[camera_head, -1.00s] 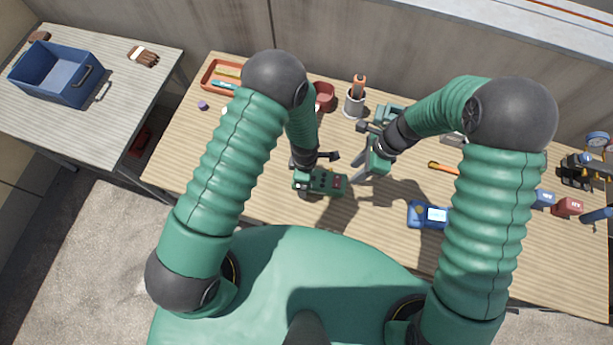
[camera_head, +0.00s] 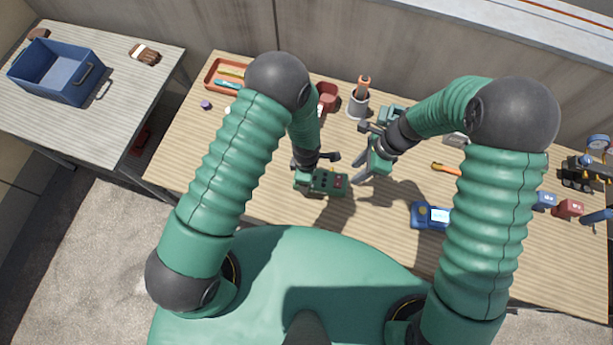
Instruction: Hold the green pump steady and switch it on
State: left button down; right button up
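The green pump (camera_head: 328,185) is a small green box with dark knobs and a red spot on top, near the front middle of the workbench. My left gripper (camera_head: 307,181) is directly over its left part, at or against it; its fingers are mostly hidden, so I cannot tell its grip. My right gripper (camera_head: 362,172) is just right of the pump, its grey fingers pointing down and left, apart from the pump. The gap between those fingers is not clear.
A blue meter (camera_head: 431,216) lies right of the pump, with an orange-handled tool (camera_head: 446,168) behind it. A grey cup (camera_head: 358,104), red bin (camera_head: 327,97) and orange tray (camera_head: 222,75) stand at the back. A blue crate (camera_head: 55,75) is on the left table.

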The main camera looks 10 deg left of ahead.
jog(key=shift+d+f, duration=0.1)
jog(key=shift+d, duration=0.15)
jog(key=c, duration=0.5)
jog(key=shift+d+f, duration=0.15)
jog(key=shift+d, duration=0.05)
jog(key=shift+c, duration=1.3)
jog(key=f+n, duration=0.1)
jog(key=n, duration=0.1)
jog(key=s+f+n+g+y, duration=0.1)
jog(key=n, duration=0.1)
jog(key=s+d+f+n, duration=0.1)
jog(key=n, duration=0.1)
jog(key=shift+d+n+g+y, duration=0.1)
jog(key=shift+n+g+y, duration=0.2)
jog(key=shift+n, duration=0.1)
grip_shut()
jog(key=shift+w+d+r+n+t+y, duration=0.25)
jog(key=shift+d+n+y, duration=1)
jog(key=shift+n, duration=3.4)
jog(key=shift+w+d+r+n+t+y, duration=0.1)
jog(key=shift+w+d+n+t+y, duration=0.35)
jog(key=shift+n+y, duration=2.85)
jog(key=shift+w+d+r+n+t+y, duration=0.25)
jog(key=shift+d+n, duration=0.65)
jog(key=shift+n, duration=5.05)
jog(key=shift+w+f, duration=0.1)
jog(key=shift+w, duration=0.05)
